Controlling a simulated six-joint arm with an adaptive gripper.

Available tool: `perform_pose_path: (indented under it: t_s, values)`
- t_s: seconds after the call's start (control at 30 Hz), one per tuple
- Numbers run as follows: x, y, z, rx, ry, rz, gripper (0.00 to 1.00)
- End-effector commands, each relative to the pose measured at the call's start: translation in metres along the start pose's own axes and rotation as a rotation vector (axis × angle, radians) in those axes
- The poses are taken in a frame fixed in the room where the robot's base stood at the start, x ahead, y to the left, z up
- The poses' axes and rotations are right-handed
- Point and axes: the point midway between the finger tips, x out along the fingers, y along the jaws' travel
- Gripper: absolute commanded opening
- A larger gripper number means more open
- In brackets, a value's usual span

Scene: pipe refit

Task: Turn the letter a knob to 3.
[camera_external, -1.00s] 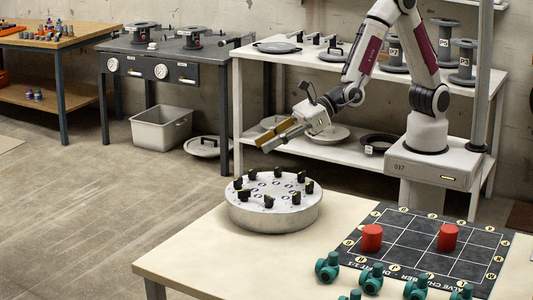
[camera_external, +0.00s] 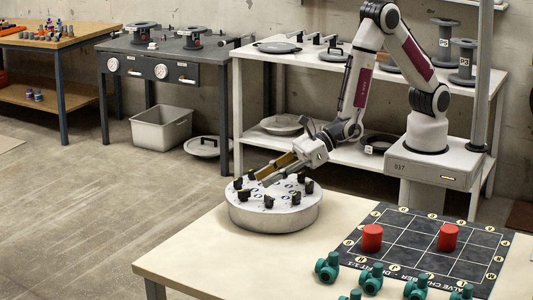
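A round silver drum (camera_external: 273,215) stands on the cream table, with several black knobs around the edge of its top. One black knob (camera_external: 268,201) is at the front of the ring. The letters and numbers by the knobs are too small to read, so I cannot tell which knob is a or where it points. My gripper (camera_external: 262,180) reaches over the back of the drum's top, low and slanting down to the left. Its fingers overlap the back knobs in this view; I cannot tell whether they touch one or how far apart they are.
A dark grid board (camera_external: 425,250) with two red cylinders (camera_external: 371,237) lies right of the drum. Several green valves (camera_external: 327,267) stand along the table's front right. The table top (camera_external: 215,255) is clear left and in front of the drum. A white shelf (camera_external: 350,150) stands behind.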

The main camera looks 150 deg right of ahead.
Motion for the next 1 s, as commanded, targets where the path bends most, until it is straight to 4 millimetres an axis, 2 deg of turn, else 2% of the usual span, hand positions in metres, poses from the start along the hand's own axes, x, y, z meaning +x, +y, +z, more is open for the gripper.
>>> perform_pose_path:
  t_s: [0.37, 1.0]
  values:
    - [0.008, 0.0, 0.0, 0.0, 0.001, -0.001, 0.25]
    - [0.065, 0.001, 0.0, 0.0, 0.001, -0.007, 0.25]
